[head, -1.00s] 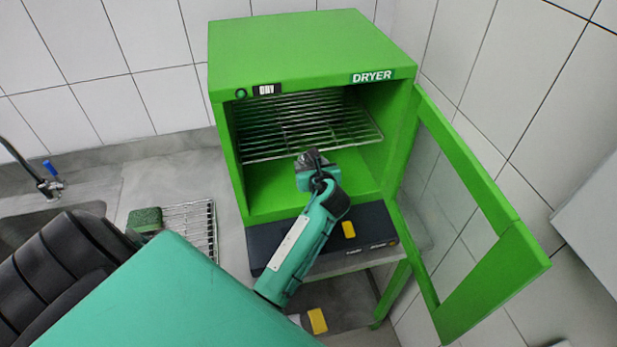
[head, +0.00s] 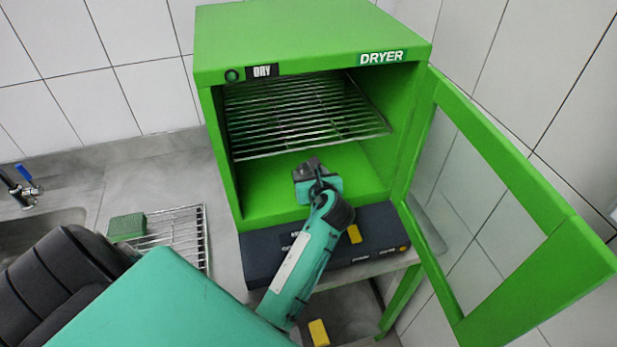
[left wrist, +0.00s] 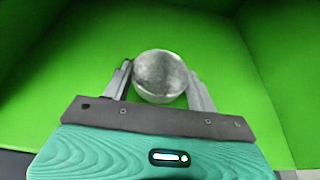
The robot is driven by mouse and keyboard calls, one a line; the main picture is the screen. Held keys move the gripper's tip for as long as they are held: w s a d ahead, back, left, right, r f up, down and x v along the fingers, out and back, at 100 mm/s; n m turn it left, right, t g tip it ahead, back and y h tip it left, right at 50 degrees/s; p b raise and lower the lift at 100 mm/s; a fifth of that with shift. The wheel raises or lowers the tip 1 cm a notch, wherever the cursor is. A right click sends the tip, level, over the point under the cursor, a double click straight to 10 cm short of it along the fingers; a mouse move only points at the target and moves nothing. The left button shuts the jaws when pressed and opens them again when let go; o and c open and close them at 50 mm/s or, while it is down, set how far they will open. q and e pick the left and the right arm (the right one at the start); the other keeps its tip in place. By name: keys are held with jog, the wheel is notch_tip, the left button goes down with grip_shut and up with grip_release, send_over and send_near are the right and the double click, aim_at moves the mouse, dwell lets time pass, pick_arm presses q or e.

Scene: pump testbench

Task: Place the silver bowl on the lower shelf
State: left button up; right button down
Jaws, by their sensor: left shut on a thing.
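The silver bowl (left wrist: 160,76) shows in the left wrist view between the two fingers of my left gripper (left wrist: 161,92), which is shut on it. Bright green dryer surfaces lie behind it. In the head view my left gripper (head: 314,168) is at the open front of the green dryer (head: 310,45), below the wire shelf (head: 300,115) and over the green floor (head: 262,190) of the chamber. The bowl is hidden there behind the gripper. I cannot tell whether the bowl touches the floor. My right gripper is not in view.
The dryer door (head: 510,210) stands open to the right. A wire rack (head: 180,230) and a green sponge (head: 127,227) lie on the counter to the left, near a sink (head: 40,228) with a faucet (head: 22,188). The chamber floor around the gripper looks clear.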

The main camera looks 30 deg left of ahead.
pick_arm(q)
jog(key=shift+s+d+r, duration=0.1)
jog(key=shift+s+d, duration=0.05)
jog(key=shift+d, duration=0.05)
jog(key=o, duration=1.1)
jog(key=shift+a, duration=0.1)
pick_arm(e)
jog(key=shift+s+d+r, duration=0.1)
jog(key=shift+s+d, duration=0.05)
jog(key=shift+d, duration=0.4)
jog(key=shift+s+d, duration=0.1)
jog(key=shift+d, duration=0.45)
